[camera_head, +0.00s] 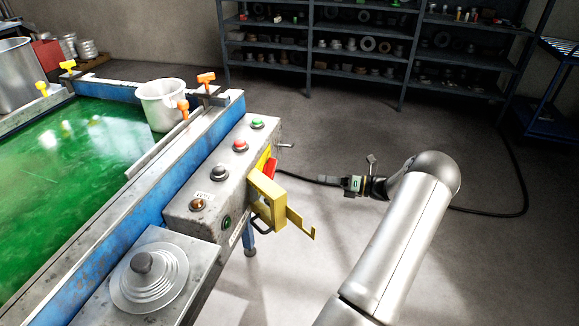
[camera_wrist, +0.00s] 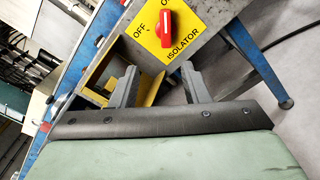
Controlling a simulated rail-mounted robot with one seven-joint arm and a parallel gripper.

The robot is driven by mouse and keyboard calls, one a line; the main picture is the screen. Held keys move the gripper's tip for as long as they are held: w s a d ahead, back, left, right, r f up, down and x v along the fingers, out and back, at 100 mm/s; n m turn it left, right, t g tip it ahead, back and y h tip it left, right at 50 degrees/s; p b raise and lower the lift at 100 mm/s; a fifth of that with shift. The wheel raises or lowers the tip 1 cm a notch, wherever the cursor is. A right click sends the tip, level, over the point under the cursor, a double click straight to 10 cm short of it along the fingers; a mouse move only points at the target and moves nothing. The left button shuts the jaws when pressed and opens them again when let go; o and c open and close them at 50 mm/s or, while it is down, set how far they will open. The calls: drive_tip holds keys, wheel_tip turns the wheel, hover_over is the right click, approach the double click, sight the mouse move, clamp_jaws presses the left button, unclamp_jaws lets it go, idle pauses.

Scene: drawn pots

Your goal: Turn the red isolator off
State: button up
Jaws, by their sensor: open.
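The red isolator (camera_wrist: 167,27) is a rotary knob on a yellow plate (camera_wrist: 188,15) lettered OFF and ISOLATOR. Its white mark faces the picture's top, near lettering cut off by the edge, and not the word OFF. In the head view the red isolator (camera_head: 270,168) shows edge-on at the side of the grey control box (camera_head: 190,208). My gripper (camera_wrist: 158,84) is open and empty, its fingers below the knob in the wrist view and apart from it. In the head view my gripper (camera_head: 350,185) is right of the box, with a clear gap.
A yellow bracket (camera_head: 269,192) with an arm sticking out to the right stands just in front of the isolator. Several push buttons line the box top. A black cable (camera_head: 480,212) lies on the floor. The floor right of the box is open.

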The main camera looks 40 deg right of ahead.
sight(271, 169)
drive_tip(key=d+p+x, duration=0.1)
drive_tip(key=x, duration=1.5)
drive_tip(key=shift+w+f+m+t+h, duration=0.3)
drive_tip(key=shift+w+m+h, duration=0.1)
drive_tip(key=shift+w, duration=0.1)
clamp_jaws()
